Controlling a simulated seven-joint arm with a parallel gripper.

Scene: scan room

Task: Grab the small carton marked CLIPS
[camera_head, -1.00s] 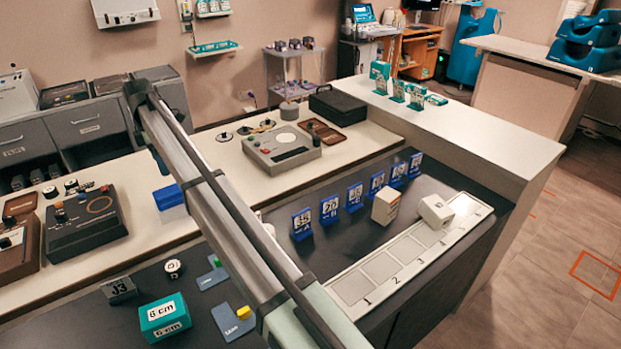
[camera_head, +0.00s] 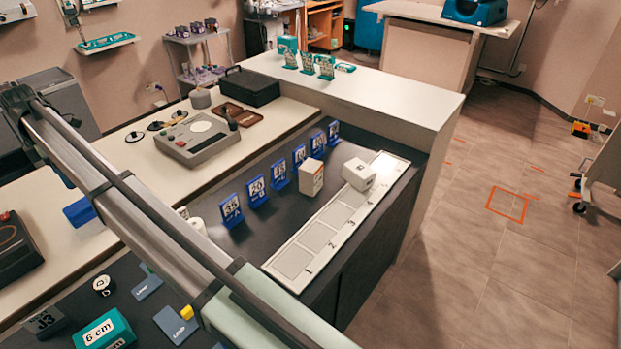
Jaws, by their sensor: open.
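A small white carton (camera_head: 311,178) with faint print on its side stands on the dark counter, left of a numbered tray. A second white box (camera_head: 358,174) is at the far part of the tray. The print on both is too small to read, so I cannot tell which, if either, is marked CLIPS. White items (camera_head: 196,226) show partly behind my arm; their shape is unclear. My arm crosses the left of the view from the bottom to the upper left. My gripper is not in view.
The pale tray (camera_head: 277,256) has numbered pads along the counter's right edge. Blue number stands (camera_head: 257,191) line the counter's back. A teal 6 cm block (camera_head: 104,331), a grey J3 block (camera_head: 46,322) and a blue card (camera_head: 176,325) lie at lower left. A raised white ledge (camera_head: 400,98) borders the counter.

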